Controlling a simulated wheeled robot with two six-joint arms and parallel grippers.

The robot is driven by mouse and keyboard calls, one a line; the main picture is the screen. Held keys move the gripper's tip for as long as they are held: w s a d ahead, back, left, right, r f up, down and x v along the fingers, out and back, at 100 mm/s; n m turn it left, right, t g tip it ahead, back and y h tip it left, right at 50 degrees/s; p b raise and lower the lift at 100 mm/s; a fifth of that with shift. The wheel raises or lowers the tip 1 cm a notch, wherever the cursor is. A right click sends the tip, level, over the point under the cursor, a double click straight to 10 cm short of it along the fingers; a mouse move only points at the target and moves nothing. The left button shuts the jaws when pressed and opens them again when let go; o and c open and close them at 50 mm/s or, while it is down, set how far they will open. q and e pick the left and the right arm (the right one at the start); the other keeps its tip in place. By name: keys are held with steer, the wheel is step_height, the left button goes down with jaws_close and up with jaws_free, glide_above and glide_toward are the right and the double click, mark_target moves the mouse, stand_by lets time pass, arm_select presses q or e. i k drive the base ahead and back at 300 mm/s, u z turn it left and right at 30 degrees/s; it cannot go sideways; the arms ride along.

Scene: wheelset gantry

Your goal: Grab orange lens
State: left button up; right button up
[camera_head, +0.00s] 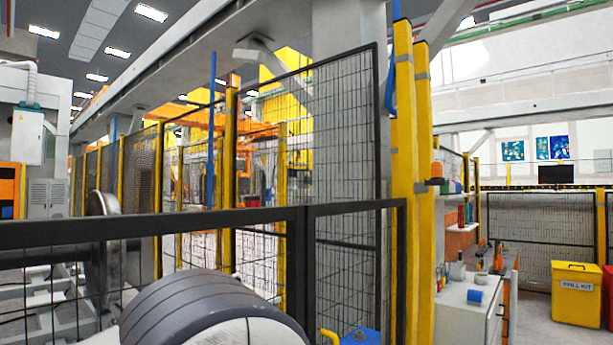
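Neither of my grippers shows in the head view.
Black mesh fencing (345,150) and a black rail stand between me and the hall. Yellow posts (404,180) rise in the middle. A white workbench (462,315) with tools and cans stands at right, below the shelf (455,196) with colored bottles. A yellow spill kit bin (576,305) stands on open floor.

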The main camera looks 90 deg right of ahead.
mark_target(437, 167)
steer(key=z, duration=3.95)
steer(key=k, duration=0.6)
steer(key=z, duration=0.8)
steer(key=i, duration=1.1)
steer(key=u, duration=0.35)
steer(key=i, duration=1.15)
steer(key=u, duration=0.65)
